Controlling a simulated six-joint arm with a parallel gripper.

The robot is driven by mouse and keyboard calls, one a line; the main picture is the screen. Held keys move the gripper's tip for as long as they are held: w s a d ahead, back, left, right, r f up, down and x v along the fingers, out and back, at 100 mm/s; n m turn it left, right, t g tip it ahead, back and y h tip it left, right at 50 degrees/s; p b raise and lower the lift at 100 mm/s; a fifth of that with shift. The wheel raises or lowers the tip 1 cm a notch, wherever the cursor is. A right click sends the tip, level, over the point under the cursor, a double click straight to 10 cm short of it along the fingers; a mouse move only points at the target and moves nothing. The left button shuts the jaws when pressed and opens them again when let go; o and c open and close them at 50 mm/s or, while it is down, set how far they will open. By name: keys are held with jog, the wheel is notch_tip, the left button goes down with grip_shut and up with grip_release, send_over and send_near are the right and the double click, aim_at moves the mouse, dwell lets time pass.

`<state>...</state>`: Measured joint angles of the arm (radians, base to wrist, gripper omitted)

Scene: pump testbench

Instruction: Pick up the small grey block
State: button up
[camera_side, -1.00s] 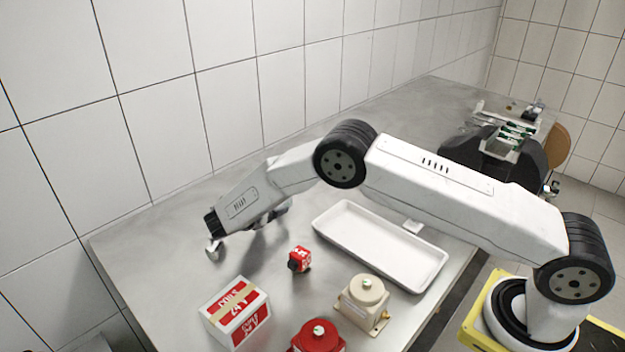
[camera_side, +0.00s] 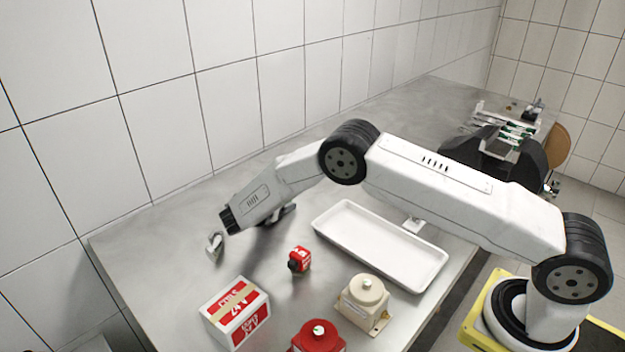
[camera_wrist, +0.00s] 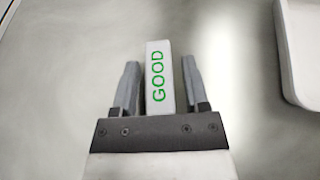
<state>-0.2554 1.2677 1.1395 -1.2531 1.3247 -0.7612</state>
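The small grey block (camera_wrist: 160,78) is pale, with "GOOD" in green on its upper face. In the wrist view it lies between the two dark fingers of my gripper (camera_wrist: 157,82), with a narrow gap on each side, and reaches beyond the fingertips. My gripper is open around it; I cannot tell how far above the block the fingers are. In the side view my gripper (camera_side: 215,246) is low over the left part of the metal table, pointing down and left. The block cannot be told apart from the fingers there.
A white tray (camera_side: 347,263) lies right of my gripper, its edge also at the wrist view's right. A small red part (camera_side: 301,258), a red-and-white box (camera_side: 236,313), a beige housing (camera_side: 363,297) and a red housing (camera_side: 318,338) stand in front. The tiled wall is behind.

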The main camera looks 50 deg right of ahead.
grip_shut()
jog(key=shift+r, duration=0.1)
jog(key=shift+r, duration=0.75)
jog(key=s+r, duration=1.1)
jog(key=s, duration=0.3)
jog(key=shift+a+r, duration=0.15)
jog(key=shift+a, duration=0.05)
